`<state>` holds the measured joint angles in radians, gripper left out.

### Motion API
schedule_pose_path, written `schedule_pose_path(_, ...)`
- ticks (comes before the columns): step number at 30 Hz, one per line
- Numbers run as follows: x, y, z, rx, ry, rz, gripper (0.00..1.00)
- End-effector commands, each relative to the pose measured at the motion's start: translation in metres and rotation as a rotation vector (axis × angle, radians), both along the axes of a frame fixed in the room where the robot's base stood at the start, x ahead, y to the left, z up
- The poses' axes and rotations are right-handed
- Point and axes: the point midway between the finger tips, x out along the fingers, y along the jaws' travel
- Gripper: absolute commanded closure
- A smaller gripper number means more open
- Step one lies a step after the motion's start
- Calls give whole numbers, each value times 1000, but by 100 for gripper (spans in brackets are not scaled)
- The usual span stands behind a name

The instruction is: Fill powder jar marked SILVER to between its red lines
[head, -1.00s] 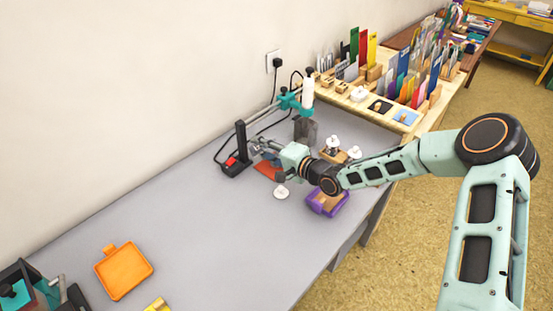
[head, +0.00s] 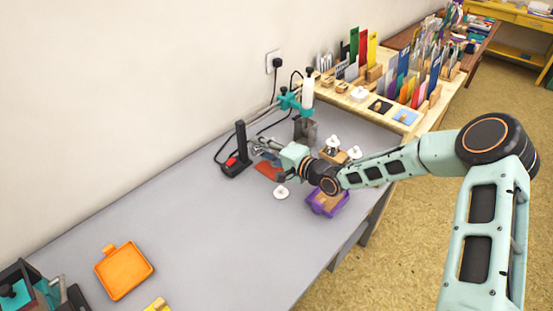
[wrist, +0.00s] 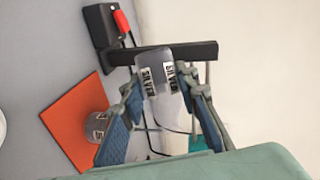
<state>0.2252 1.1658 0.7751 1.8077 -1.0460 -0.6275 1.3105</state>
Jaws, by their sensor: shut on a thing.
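My gripper (wrist: 162,122) comes in from the bottom of the wrist view, its blue-padded fingers shut on a grey, see-through container (wrist: 157,62) with two SILVER labels. A second small grey container (wrist: 98,124) stands on an orange-red mat (wrist: 62,125). Its label shows only an S, and the left finger covers part of it. I cannot make out red lines or the powder level on either. In the head view my gripper (head: 263,146) is over the far side of the mat (head: 268,171), and both containers are too small to make out.
A black stand (head: 240,145) with a red switch is close beside my gripper. A teal clamp with a white cylinder (head: 307,93) rises behind. A purple tray (head: 327,204) and a white disc (head: 281,193) are nearby. An orange tray (head: 123,270) lies front left. The middle of the table is clear.

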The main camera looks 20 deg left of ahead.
Motion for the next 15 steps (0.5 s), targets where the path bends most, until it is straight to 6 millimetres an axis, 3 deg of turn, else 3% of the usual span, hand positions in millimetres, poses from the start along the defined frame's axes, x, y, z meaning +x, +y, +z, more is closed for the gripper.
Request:
schedule_pose_path(5,0,0,2,-14,-16,1,96)
schedule_pose_path(15,2,-1,9,-203,-205,1,96)
